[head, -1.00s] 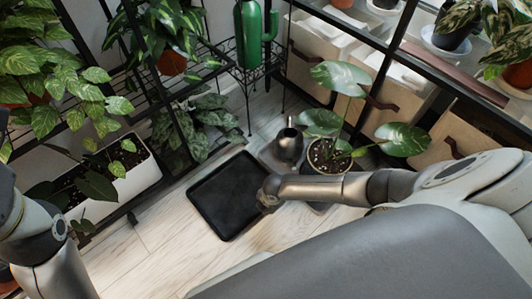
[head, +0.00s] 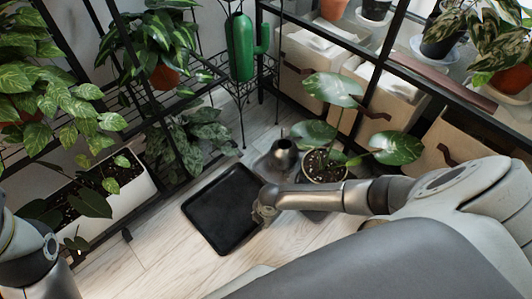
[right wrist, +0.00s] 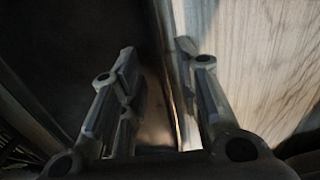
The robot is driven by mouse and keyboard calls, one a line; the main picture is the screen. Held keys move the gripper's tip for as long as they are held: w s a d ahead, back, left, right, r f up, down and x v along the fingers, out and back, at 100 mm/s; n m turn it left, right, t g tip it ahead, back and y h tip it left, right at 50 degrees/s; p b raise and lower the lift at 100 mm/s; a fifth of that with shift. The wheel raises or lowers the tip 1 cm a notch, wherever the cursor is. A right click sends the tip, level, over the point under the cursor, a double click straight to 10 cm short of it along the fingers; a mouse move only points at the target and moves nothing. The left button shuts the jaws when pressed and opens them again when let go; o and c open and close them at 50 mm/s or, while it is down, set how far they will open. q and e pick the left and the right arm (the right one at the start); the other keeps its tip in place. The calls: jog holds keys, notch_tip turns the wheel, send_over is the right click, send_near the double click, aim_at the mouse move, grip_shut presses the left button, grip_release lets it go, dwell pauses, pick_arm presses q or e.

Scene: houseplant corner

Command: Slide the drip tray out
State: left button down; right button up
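The drip tray (head: 222,210) is a flat, black, empty square tray lying on the wood floor in the middle of the head view. My right gripper (head: 260,212) is low at the tray's right edge. In the right wrist view, the two fingers of my right gripper (right wrist: 158,85) stand apart with a gap between them. The dark tray (right wrist: 95,35) fills the left side there, and its rim runs between the fingers, close to the right one. Whether a finger touches the rim is unclear.
A grey watering can (head: 284,153) and a potted plant (head: 324,167) stand just right of the tray. A white planter (head: 108,205) and a black shelf frame are at left. Bare floor (head: 165,258) lies in front.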

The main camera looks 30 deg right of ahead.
notch_tip(320, 180, up, 10)
jog(key=s, duration=0.1)
jog(key=shift+s+d, duration=0.2)
jog(key=shift+s, duration=0.15)
jog(key=shift+r, duration=0.1)
dwell(0.4)
